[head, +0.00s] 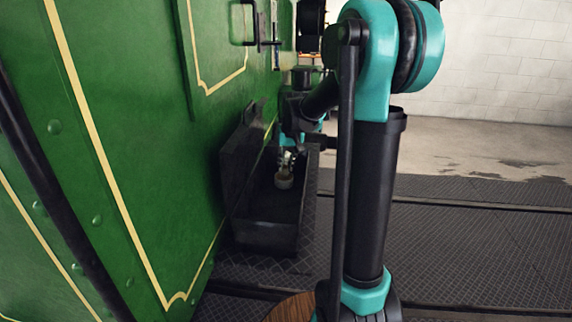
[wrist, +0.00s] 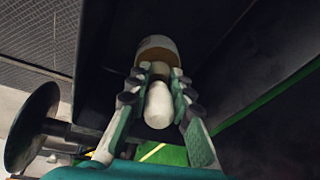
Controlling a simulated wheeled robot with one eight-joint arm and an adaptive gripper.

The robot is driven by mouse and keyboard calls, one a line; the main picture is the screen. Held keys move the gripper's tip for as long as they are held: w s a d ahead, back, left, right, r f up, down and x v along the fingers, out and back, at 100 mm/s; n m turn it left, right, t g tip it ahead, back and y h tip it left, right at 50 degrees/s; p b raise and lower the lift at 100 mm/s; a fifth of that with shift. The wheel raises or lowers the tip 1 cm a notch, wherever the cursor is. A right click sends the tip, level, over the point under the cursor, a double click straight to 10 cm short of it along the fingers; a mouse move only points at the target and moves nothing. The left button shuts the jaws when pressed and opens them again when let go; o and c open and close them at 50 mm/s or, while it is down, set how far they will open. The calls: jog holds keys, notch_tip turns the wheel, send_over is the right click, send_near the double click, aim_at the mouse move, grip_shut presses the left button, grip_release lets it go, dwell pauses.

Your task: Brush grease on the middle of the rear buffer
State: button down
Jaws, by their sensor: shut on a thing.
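My gripper (wrist: 160,72) is shut on a pale, round-ended handle (wrist: 158,105), which I take to be the brush. Just beyond the fingertips is a round cream and brown piece (wrist: 157,46); I cannot tell whether it is the brush head or a grease tin. In the head view my gripper (head: 286,160) points down inside an open black box, with a tan and grey round piece (head: 284,181) just below it. A dark disc on a stem, apparently the buffer (wrist: 32,128), shows at the left of the wrist view, apart from my gripper. No grease can be made out.
The open black box (head: 265,236) stands against the green tram side (head: 125,130), its dark lid (head: 240,150) raised. Dark tread-plate floor (head: 460,240) lies clear to the right, with a pale wall (head: 500,50) behind.

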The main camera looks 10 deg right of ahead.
jog(key=shift+f, duration=0.55)
dwell(1.7)
jog(key=shift+w+a+v, duration=0.1)
jog(key=shift+w+v, duration=0.15)
jog(key=shift+v, duration=0.9)
jog(key=shift+w+a+v, duration=0.1)
jog(key=shift+w+v, duration=0.1)
jog(key=shift+v, duration=0.95)
jog(key=shift+w+a+v, duration=0.1)
jog(key=shift+w+v, duration=0.15)
jog(key=shift+v, duration=0.85)
jog(key=shift+r, duration=0.2)
